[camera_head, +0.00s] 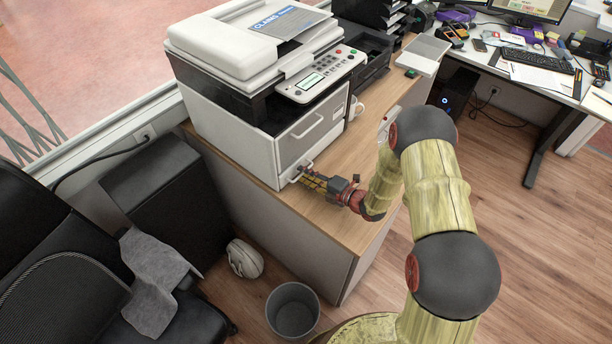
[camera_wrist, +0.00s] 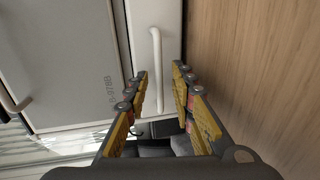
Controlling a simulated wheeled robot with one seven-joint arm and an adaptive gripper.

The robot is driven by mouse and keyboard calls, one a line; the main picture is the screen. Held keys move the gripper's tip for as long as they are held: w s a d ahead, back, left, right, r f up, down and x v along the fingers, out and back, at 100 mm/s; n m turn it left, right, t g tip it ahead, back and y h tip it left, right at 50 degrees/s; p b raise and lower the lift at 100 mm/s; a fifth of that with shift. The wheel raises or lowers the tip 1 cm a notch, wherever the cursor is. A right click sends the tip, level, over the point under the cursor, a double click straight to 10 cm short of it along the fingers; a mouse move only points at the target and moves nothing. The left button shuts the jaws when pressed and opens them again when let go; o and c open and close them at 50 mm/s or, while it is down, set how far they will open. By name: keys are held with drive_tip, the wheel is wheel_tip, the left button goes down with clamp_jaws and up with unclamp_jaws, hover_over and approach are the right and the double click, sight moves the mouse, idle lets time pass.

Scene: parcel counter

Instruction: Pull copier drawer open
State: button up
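The white copier (camera_head: 215,115) stands on a wooden counter. Its low drawer (camera_wrist: 140,40) looks shut, with a pale bar handle (camera_wrist: 155,55) on its front. My gripper (camera_head: 305,178) is at this handle in the head view, at the copier's lower front. In the wrist view my gripper (camera_wrist: 160,72) is open, with one yellow-and-black finger on each side of the handle. Gaps show between the handle and the fingertips. The head view is too small to show contact.
A larger front panel with its own handle (camera_head: 308,126) sits above the drawer. A waste bin (camera_head: 293,310) and a black chair (camera_head: 60,270) are on the floor.

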drive_tip(key=shift+c, duration=0.4)
clamp_jaws()
idle(0.5)
